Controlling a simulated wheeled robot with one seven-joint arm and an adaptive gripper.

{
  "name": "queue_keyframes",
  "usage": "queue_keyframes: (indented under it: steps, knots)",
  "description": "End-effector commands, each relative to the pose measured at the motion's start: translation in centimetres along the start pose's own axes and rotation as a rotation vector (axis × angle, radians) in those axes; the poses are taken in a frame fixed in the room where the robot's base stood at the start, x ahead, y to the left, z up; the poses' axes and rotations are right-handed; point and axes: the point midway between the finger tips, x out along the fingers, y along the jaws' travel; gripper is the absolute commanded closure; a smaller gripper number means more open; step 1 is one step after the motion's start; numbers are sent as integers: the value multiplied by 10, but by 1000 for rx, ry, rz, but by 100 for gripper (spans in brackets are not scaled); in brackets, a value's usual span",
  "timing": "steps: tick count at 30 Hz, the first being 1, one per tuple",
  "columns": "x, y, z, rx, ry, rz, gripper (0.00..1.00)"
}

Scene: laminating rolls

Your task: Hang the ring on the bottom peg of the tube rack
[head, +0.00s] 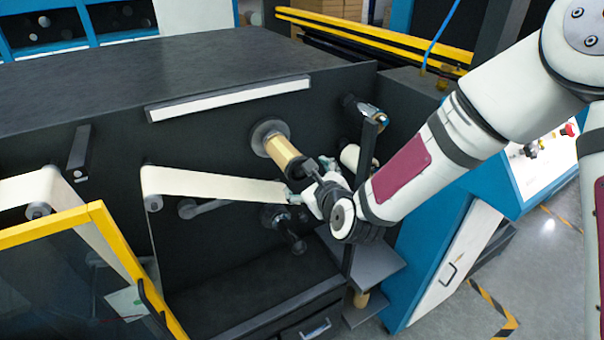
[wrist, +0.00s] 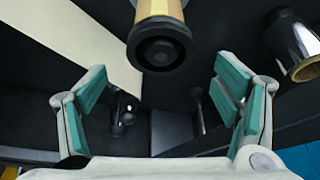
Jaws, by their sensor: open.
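My gripper (head: 308,192) is in front of the machine's dark face, just below and right of a gold tube on a spindle (head: 284,152). In the wrist view my gripper (wrist: 160,88) has its two teal-padded fingers spread wide, with nothing held between them. The dark upright post of what looks like the tube rack (head: 366,150) stands just right of the gripper. A chrome-ended peg or roller (head: 368,112) is near its top and a pale roll is lower down. My arm hides part of the post, and I cannot make out its bottom peg.
The gold tube's black end (wrist: 160,45) is close above the gripper in the wrist view. A chrome cylinder (wrist: 290,42) is at upper right. A cream web (head: 215,184) runs left of the gripper. A dark knobbed shaft (head: 290,235) sticks out below; grey shelves (head: 372,262) are lower right.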

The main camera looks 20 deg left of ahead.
Motion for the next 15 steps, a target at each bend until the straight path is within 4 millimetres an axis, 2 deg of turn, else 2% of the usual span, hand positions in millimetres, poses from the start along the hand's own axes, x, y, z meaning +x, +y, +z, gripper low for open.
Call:
queue_keyframes:
  steps: [6, 15]
  knots:
    - [34, 1, 0, 0, 0, 1, 18]
    - [51, 0, 0, 0, 1, 1, 18]
